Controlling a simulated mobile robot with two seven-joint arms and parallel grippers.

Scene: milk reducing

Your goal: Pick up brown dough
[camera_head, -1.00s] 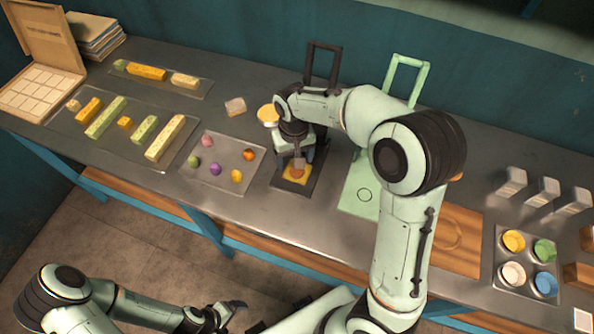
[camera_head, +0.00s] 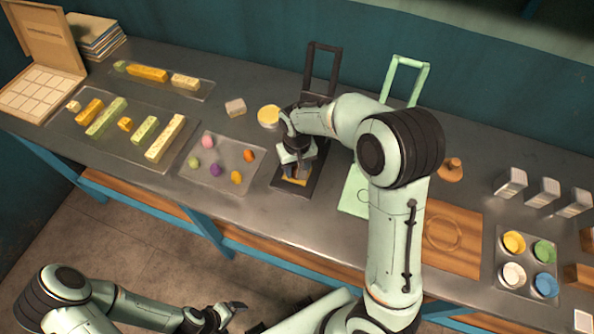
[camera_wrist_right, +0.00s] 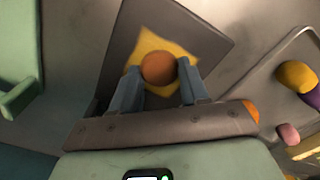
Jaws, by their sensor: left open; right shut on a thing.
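The brown dough ball (camera_wrist_right: 158,68) is on a yellow square sheet (camera_wrist_right: 166,42) on a dark press base (camera_wrist_right: 200,28). The right wrist view shows it between the two fingers of my right gripper (camera_wrist_right: 157,72), which is shut on it. In the head view, my right gripper (camera_head: 294,171) comes down over the yellow sheet (camera_head: 294,182) and mostly hides the dough. Whether the dough is clear of the sheet cannot be told. My left gripper (camera_head: 222,314) is open and empty, low in the head view, away from the table.
A tray of small coloured balls (camera_head: 222,180) lies just left of the dark press (camera_head: 324,72). The green press (camera_head: 406,82) stands to the right, partly behind my arm.

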